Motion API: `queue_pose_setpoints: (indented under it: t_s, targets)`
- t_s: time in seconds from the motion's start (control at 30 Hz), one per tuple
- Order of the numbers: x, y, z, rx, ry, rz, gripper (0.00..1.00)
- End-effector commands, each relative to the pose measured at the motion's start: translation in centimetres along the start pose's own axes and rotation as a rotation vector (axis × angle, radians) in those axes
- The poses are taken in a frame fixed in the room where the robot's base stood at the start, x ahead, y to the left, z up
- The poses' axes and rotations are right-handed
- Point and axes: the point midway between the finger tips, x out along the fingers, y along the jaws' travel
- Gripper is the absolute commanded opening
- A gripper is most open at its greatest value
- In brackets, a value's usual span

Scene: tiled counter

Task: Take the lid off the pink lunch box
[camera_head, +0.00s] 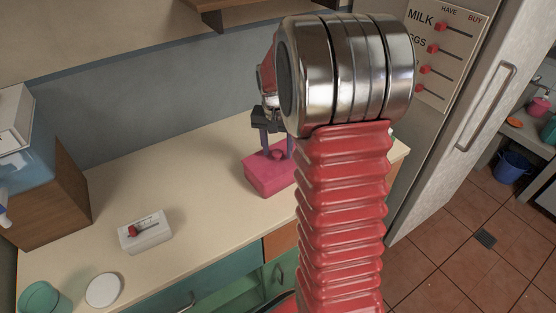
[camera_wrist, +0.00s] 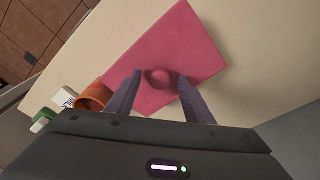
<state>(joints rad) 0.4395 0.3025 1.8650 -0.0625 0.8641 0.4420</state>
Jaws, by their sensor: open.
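The pink lunch box (camera_head: 265,174) sits on the counter, partly hidden behind my red arm in the head view. Its lid (camera_wrist: 190,45) is on, with a round pink knob (camera_wrist: 160,78) in the middle. My gripper (camera_head: 276,150) is above the lid, pointing down. In the wrist view my gripper (camera_wrist: 160,76) is open, with one finger on each side of the knob. The fingers look close to the knob, but I cannot tell whether they touch it.
The counter (camera_head: 200,200) is clear left of the box. A white device with a red knob (camera_head: 145,232), a white disc (camera_head: 103,290) and a teal cup (camera_head: 42,298) stand farther left. An orange pot (camera_wrist: 92,97) and a green-and-white item (camera_wrist: 42,120) are near the box.

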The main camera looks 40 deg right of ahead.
Motion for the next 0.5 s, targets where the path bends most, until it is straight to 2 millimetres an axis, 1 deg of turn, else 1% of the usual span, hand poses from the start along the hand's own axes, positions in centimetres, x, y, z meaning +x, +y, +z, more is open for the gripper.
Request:
queue_pose_setpoints:
  t_s: [0.43,0.5]
  targets:
    - [-0.05,-0.05,0.0,-0.001,0.0,0.0,0.47]
    - [-0.05,-0.05,0.01,-0.001,0.0,0.0,0.42]
